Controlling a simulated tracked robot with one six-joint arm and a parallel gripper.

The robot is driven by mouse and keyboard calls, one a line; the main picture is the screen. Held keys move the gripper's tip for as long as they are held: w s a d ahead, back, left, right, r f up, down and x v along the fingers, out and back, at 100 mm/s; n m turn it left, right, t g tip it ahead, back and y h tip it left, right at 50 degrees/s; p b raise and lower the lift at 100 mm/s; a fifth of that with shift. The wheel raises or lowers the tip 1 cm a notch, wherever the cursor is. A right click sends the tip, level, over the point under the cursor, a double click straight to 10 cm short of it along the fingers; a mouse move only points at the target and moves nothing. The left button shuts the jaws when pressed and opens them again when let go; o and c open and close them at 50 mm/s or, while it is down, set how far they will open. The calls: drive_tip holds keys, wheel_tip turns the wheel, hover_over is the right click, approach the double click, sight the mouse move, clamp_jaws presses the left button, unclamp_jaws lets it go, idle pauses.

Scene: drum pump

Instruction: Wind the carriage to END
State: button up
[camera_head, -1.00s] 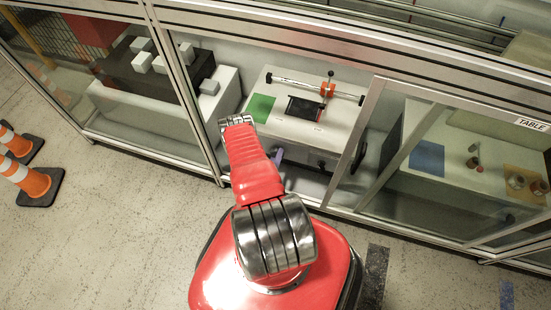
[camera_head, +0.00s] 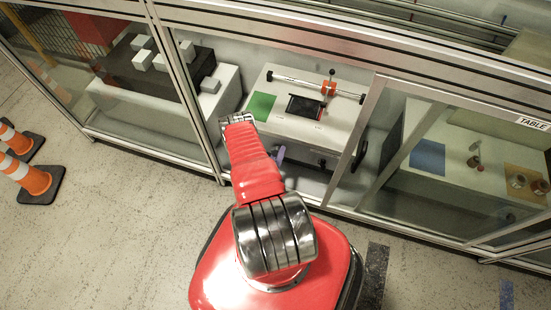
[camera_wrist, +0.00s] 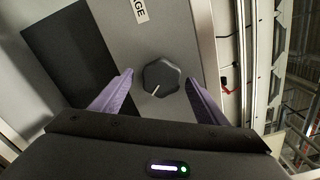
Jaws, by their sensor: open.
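The orange carriage (camera_head: 329,88) sits on a silver rail (camera_head: 295,82) at the back of the pale bench, right of the rail's middle. In the wrist view a dark lobed knob (camera_wrist: 161,77) with a white pointer line sits on a grey panel. The line points to the lower left. A label ending in "GE" (camera_wrist: 140,10) is above it. My gripper (camera_wrist: 159,78) is open, its purple fingers on either side of the knob with visible gaps. In the head view only a purple finger (camera_head: 280,153) shows at the bench front; my arm hides the rest.
A metal-framed glass enclosure surrounds the bench; its frame post (camera_head: 348,150) stands right of my arm. A dark handwheel (camera_head: 360,154) is at the bench's right side. A green patch (camera_head: 261,106) and dark screen (camera_head: 304,107) are on top. Traffic cones (camera_head: 30,177) stand left.

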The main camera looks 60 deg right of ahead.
drive_tip(key=s+a, duration=0.1)
drive_tip(key=a, duration=1.2)
drive_tip(key=shift+s+a, duration=0.35)
drive_tip(key=shift+s, duration=0.05)
idle(0.3)
idle(0.5)
